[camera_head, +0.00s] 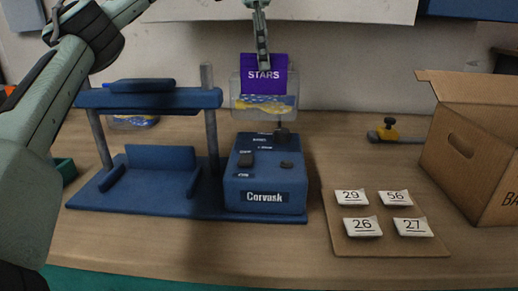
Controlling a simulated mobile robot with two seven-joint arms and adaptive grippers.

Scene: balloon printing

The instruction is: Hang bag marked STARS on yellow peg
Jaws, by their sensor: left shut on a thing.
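The bag marked STARS (264,88) is clear, with a purple header card and blue and yellow contents. It hangs upright in the air behind the blue Corvask machine (266,197), near the back wall. My left gripper (264,62) comes down from above and is shut on the top of the purple header. I cannot make out a wall peg in yellow. My right gripper is not in view.
A blue press frame (150,99) stands left of the machine; another bag (133,122) shows behind it. Several numbered white packets lie on a brown board (385,246). An open cardboard box (475,150) stands at right. A white panel (340,10) overhangs the back.

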